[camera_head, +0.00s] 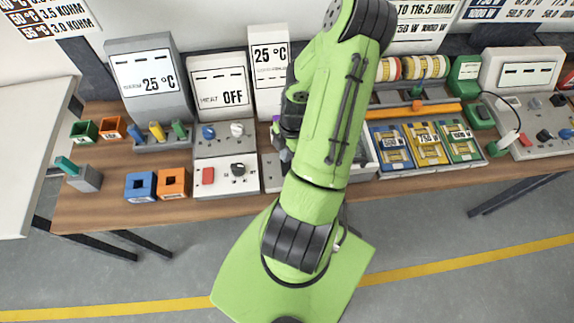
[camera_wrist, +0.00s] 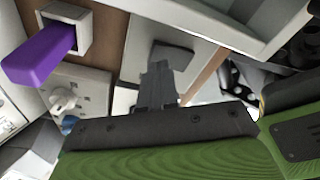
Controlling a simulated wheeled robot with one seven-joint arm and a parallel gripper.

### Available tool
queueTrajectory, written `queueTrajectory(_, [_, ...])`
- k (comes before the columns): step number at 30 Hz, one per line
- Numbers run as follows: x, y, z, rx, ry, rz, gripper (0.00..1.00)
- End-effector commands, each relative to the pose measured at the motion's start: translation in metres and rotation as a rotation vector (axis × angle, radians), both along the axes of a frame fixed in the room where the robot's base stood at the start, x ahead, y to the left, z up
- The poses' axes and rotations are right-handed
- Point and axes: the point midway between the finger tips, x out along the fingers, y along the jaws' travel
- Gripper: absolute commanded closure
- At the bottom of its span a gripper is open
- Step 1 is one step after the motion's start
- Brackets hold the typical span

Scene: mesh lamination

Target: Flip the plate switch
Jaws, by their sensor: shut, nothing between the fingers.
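My gripper (camera_wrist: 158,82) is shut and empty in the wrist view. Its fingertips are close to a dark grey square piece (camera_wrist: 173,56) on a white panel (camera_wrist: 150,32); I cannot tell whether they touch. This piece may be the plate switch, but no label on it is readable. In the head view my green arm reaches over the middle of the bench and hides the fingertips and the spot they are at. A display reading HEAT OFF (camera_head: 222,88) stands left of the arm, above a panel with a red button (camera_head: 208,176) and a black knob (camera_head: 238,169).
A purple block (camera_wrist: 38,58) sticks out of a grey holder (camera_wrist: 72,22) left of my fingers. A white knob (camera_wrist: 62,100) is below it. On the bench (camera_head: 110,208) stand blue (camera_head: 140,187) and orange (camera_head: 174,183) blocks at left, and coloured trays (camera_head: 428,146) at right.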

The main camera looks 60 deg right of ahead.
Motion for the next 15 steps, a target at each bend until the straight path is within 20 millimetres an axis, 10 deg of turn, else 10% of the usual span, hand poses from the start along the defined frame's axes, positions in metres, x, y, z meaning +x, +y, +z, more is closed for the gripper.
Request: queueTrajectory(15, [0.0001, 0.0000, -0.0058, 0.000, 0.000, 0.000, 1.00])
